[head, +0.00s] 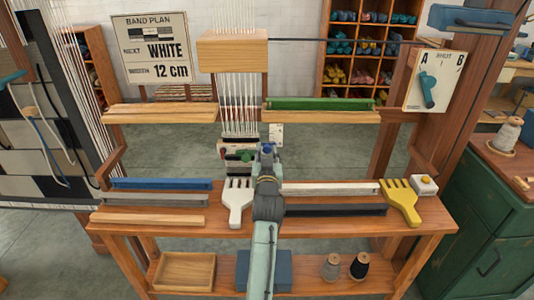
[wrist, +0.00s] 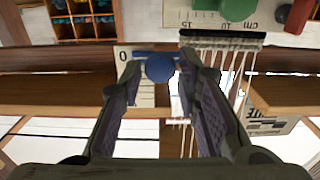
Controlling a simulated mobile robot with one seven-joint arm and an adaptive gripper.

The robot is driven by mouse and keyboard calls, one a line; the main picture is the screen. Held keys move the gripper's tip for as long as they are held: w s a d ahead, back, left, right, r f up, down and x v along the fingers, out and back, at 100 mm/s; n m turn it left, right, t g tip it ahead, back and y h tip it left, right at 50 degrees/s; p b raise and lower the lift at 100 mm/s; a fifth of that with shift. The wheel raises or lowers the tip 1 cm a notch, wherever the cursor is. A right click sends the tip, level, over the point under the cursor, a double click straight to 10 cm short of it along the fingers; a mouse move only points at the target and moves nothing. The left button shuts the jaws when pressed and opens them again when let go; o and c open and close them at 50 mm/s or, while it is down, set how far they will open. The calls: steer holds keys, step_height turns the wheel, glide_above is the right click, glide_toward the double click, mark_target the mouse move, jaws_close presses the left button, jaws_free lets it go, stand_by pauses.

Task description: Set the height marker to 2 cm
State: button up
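The height marker shows in the wrist view as a round blue knob (wrist: 160,69) with a blue bar behind it. It lies over a white scale (wrist: 146,98) with a 0 at its upper left; the other scale numbers cannot be read. My gripper (wrist: 160,74) is open, with one finger on each side of the knob and gaps visible between. I cannot tell whether the fingertips reach fully around it. In the head view my gripper (head: 267,150) is at the middle of the loom, below a small white scale card (head: 276,131), and hides much of the marker.
A green knob (head: 246,155) and a comb-like bar with hanging threads are just left of my gripper. A white comb (head: 238,199), a yellow comb (head: 400,200) and coloured bars lie on the bench shelf below. A green bar (head: 320,104) lies on the upper rail.

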jaws_close()
stand_by(0.3)
step_height(320, 180, up, 2)
steer(key=shift+r+p, duration=0.1)
steer(key=shift+p, duration=0.45)
steer(key=shift+o, duration=2)
jaws_free()
steer(key=shift+s, duration=0.1)
steer(key=s, duration=1.1)
steer(key=shift+s, duration=0.4)
